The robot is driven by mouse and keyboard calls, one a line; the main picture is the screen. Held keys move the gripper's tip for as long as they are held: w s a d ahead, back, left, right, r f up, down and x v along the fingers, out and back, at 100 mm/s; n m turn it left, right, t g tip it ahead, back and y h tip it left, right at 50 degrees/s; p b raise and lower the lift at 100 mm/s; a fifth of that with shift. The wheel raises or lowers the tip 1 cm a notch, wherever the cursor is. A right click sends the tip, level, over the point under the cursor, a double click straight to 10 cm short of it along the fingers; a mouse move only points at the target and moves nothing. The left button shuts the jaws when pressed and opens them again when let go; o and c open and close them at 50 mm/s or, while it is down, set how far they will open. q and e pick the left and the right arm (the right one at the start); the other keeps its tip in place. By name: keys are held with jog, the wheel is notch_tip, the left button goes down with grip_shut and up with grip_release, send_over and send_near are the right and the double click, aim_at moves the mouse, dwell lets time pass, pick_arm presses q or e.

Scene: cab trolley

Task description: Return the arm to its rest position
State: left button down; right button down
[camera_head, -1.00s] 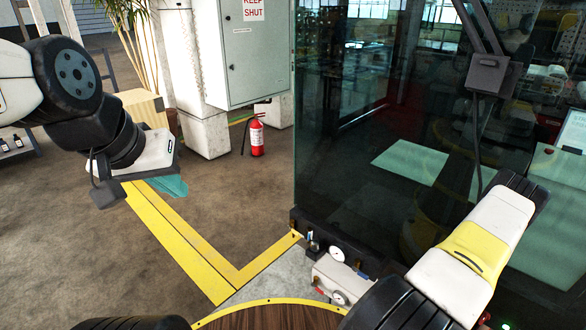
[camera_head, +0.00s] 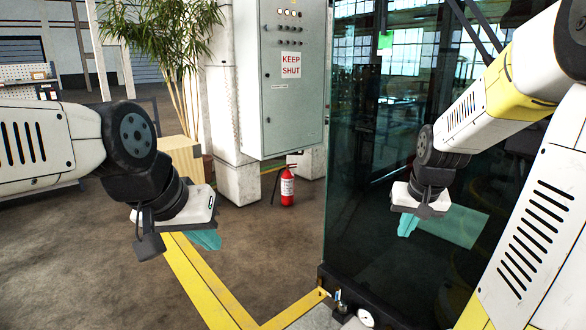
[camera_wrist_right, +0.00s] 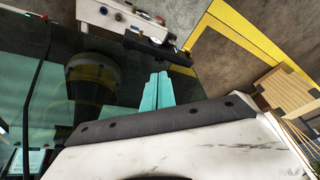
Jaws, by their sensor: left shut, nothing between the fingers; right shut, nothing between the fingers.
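My left gripper (camera_head: 205,239) hangs at the end of my left arm, over the open floor in the head view. Its teal fingers are together and hold nothing. My right gripper (camera_head: 408,226) hangs in front of the dark glass pane (camera_head: 352,150), its teal fingers pointing down. In the right wrist view the fingers of my right gripper (camera_wrist_right: 157,92) lie side by side with nothing between them. I cannot tell how close the right wrist is to the glass.
A grey cabinet (camera_head: 293,110) marked KEEP SHUT stands behind, with a red fire extinguisher (camera_head: 288,188) on the floor. A wooden box (camera_head: 181,153) and a plant (camera_head: 170,40) stand behind my left wrist. Yellow floor tape (camera_head: 205,290) crosses the clear floor. Gauges (camera_head: 366,317) sit below the glass.

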jog(key=s+a+r+n+y, duration=0.1)
jog(key=s+a+r, duration=0.3)
jog(key=s+a, duration=0.2)
jog(key=s+a+r+n+t+y, duration=0.1)
jog(key=s+a+r, duration=0.3)
jog(key=s, duration=0.5)
jog(key=shift+s+a+n+t, duration=0.3)
jog(key=shift+a+n, duration=0.2)
jog(key=shift+a, duration=0.75)
jog(key=shift+d, duration=0.15)
